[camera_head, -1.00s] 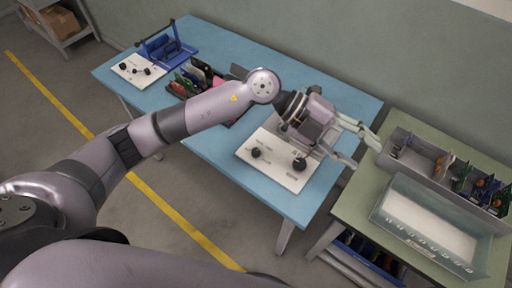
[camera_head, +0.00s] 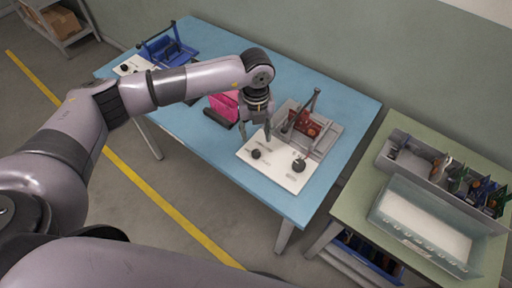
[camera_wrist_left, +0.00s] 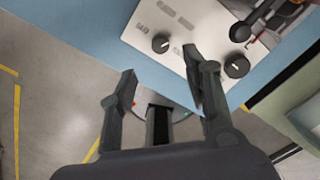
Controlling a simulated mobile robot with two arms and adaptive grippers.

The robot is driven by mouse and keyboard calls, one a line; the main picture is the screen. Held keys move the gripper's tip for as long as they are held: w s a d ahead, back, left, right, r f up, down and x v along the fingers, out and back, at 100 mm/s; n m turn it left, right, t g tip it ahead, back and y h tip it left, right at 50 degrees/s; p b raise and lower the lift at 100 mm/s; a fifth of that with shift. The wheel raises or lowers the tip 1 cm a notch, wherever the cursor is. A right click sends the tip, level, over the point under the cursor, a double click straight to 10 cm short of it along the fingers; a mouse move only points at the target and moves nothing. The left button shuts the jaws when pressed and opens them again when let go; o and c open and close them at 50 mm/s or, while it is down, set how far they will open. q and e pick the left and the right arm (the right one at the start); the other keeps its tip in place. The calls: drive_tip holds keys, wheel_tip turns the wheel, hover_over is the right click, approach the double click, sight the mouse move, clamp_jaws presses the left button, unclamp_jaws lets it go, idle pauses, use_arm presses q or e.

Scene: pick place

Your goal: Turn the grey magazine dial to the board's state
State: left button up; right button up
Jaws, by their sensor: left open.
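The grey magazine (camera_head: 328,140) stands on the blue table with a white panel (camera_head: 277,168) in front of it. A reddish-brown board (camera_head: 312,128) sits at the magazine, partly behind a dark lever arm (camera_head: 303,110). The panel carries two black dials, a left dial (camera_head: 256,154) and a right dial (camera_head: 299,165). They also show in the left wrist view as the left dial (camera_wrist_left: 161,43) and right dial (camera_wrist_left: 237,66); the labels are too small to read. My left gripper (camera_head: 256,131) is open and empty, pointing down above the panel's left part.
A blue magazine (camera_head: 168,50) with its own white panel (camera_head: 128,65) stands at the table's far left. A pink item (camera_head: 224,104) lies behind my gripper. The green table (camera_head: 352,205) at right holds a grey bin (camera_head: 408,165) of boards and a clear tray (camera_head: 398,232).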

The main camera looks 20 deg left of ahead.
sight(256, 152)
use_arm(q)
wheel_tip(256, 152, down, 10)
drive_tip(key=shift+r+p, duration=0.25)
drive_tip(key=shift+p, duration=0.3)
drive_tip(key=shift+c, duration=0.3)
clamp_jaws()
